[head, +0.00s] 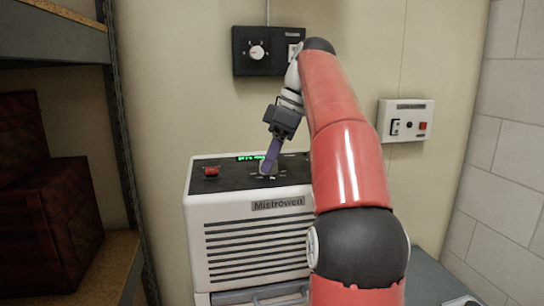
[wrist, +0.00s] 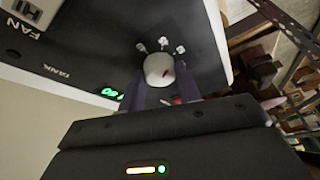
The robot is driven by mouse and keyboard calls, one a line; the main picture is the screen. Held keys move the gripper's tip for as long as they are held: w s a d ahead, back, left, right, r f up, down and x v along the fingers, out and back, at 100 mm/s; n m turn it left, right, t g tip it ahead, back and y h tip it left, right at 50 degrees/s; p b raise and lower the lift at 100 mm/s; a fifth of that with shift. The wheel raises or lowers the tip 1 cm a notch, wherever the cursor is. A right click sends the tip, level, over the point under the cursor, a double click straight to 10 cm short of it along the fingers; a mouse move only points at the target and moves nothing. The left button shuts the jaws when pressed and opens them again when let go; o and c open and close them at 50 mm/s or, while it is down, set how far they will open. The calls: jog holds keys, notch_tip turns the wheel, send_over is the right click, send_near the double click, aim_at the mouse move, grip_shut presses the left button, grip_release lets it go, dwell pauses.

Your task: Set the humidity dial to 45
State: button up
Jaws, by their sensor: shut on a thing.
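The white humidifier (head: 197,235) marked "Mistrowen" stands below the wall, with a black control panel (head: 232,176) on top. A green display (head: 247,158) is lit at the panel's back edge; its digits also show upside down in the wrist view (wrist: 112,93), too small to read surely. The pale round dial (wrist: 158,70) with a red mark sits between my fingers in the wrist view. My gripper (head: 268,170) reaches down to the panel and is shut on the dial. In the head view my fingers hide the dial.
A red switch (head: 211,172) is on the panel's left. A black wall box with a white knob (head: 257,52) hangs above, and a white switch box (head: 406,120) hangs at right. A shelf (head: 60,38) with dark red boxes (head: 50,220) stands at left.

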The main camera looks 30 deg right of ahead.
jog(key=shift+n, duration=0.3)
jog(key=o, duration=1)
jog(key=shift+c, duration=0.2)
